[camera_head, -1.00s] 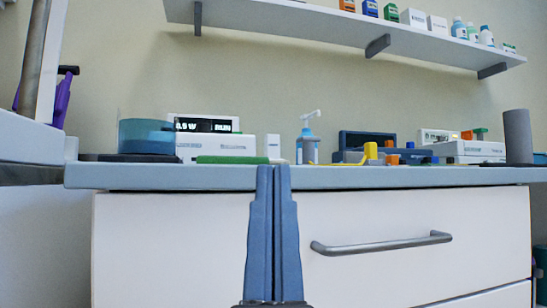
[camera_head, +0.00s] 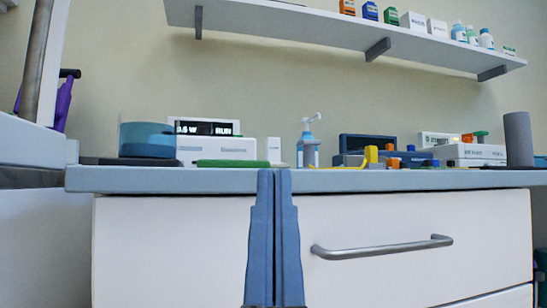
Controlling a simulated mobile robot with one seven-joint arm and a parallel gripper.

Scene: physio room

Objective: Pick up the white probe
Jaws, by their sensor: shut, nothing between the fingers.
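My gripper (camera_head: 273,172) points up in front of the counter's front edge, with its two blue fingers together and nothing between them. I cannot make out the white probe for certain. A small white upright block (camera_head: 274,150) stands on the counter behind the fingertips; I cannot tell whether it is the probe. A white device (camera_head: 217,148) with a dark display stands to its left, behind a flat green item (camera_head: 232,163). The low view shows the counter top (camera_head: 400,179) almost edge-on, so things lying flat are hard to see.
A blue-banded clear tub (camera_head: 147,140), a pump bottle (camera_head: 308,148), a yellow piece (camera_head: 371,155), a dark blue case (camera_head: 367,142) and a grey cylinder (camera_head: 518,138) stand along the counter. A drawer handle (camera_head: 381,247) sticks out below. A shelf (camera_head: 330,27) hangs above.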

